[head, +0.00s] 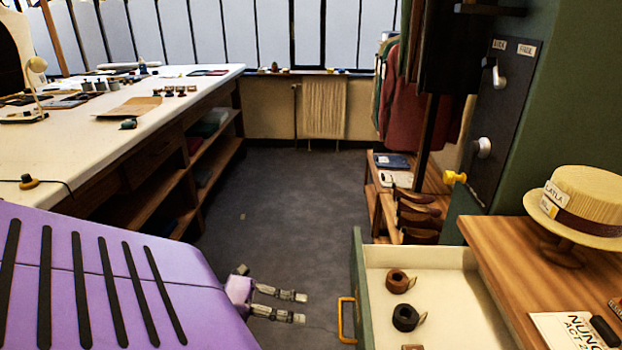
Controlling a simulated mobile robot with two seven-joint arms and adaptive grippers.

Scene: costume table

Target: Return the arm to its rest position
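My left gripper (303,307) shows low in the middle of the head view, beside my purple body. Its two fingers point right and stand apart, with nothing visible between them. It hangs over the dark floor, left of an open drawer (358,275) with a yellow handle (346,320). Most of the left arm is hidden behind my body. My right gripper is not in view.
The drawer holds a brown roll (398,281) and a black roll (405,317). A straw hat (590,195) stands on the wooden counter (500,262) at right. A long white-topped worktable (90,150) runs along the left.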

